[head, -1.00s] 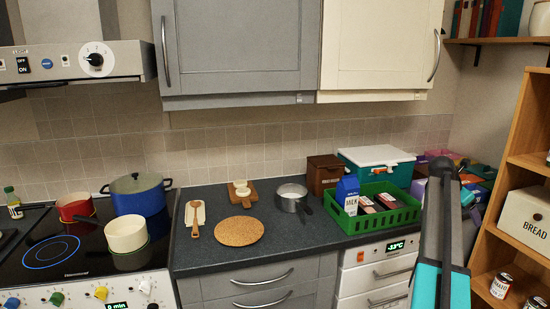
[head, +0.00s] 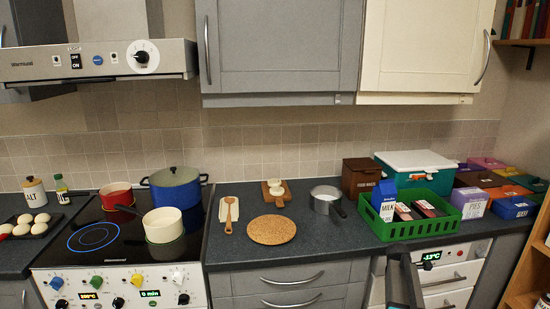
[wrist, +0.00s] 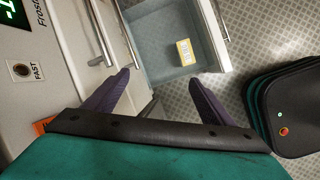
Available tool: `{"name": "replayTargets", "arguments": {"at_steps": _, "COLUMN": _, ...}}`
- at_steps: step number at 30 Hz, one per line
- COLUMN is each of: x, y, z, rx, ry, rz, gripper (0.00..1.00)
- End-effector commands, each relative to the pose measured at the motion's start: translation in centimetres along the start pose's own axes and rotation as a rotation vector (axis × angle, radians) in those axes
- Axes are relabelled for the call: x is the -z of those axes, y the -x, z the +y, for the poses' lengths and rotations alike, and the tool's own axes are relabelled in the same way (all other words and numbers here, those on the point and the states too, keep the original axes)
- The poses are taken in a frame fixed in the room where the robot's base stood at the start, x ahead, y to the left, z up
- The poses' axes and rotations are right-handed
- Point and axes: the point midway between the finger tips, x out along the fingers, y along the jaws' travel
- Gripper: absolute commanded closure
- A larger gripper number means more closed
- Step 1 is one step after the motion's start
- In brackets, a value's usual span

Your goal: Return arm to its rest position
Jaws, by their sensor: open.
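My gripper (wrist: 160,88) shows in the wrist view with its two dark purple fingers spread apart and nothing between them. It is beside the white freezer front (wrist: 45,75) and points toward an open drawer (wrist: 157,40). A small yellow box (wrist: 185,52) lies in that drawer, beyond the fingertips and apart from them. In the head view only a dark part of my arm shows at the bottom edge, in front of the freezer (head: 440,272); the gripper itself is out of that view.
A green crate (head: 405,230) with a milk carton (head: 384,203) and dark packages stands on the counter above the freezer. A cork mat (head: 271,230) and a small pot (head: 325,198) are to its left. The stove (head: 110,245) holds several pots. A wooden shelf (head: 530,262) stands at right.

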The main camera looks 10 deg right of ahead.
Motion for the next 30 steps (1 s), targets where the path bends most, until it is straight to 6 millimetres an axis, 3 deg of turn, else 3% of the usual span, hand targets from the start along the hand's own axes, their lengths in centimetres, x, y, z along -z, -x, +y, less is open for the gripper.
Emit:
{"name": "replayTargets", "arguments": {"at_steps": 1, "x": 1.9, "y": -0.9, "z": -1.9, "rx": 0.019, "ry": -0.021, "rz": 0.013, "gripper": 0.23}}
{"name": "replayTargets", "arguments": {"at_steps": 6, "x": 7.2, "y": -3.5, "z": -6.9, "rx": 0.080, "ry": -0.116, "rz": 0.044, "gripper": 0.23}}
{"name": "replayTargets", "arguments": {"at_steps": 15, "x": 14.9, "y": -7.0, "z": -16.9, "rx": 0.202, "ry": -0.286, "rz": 0.064, "gripper": 0.23}}
{"name": "replayTargets", "arguments": {"at_steps": 24, "x": 20.3, "y": -9.5, "z": -27.8, "rx": 0.328, "ry": -0.458, "rz": 0.034, "gripper": 0.23}}
{"name": "replayTargets", "arguments": {"at_steps": 30, "x": 22.6, "y": -10.5, "z": -35.3, "rx": 0.408, "ry": -0.573, "rz": -0.015, "gripper": 0.23}}
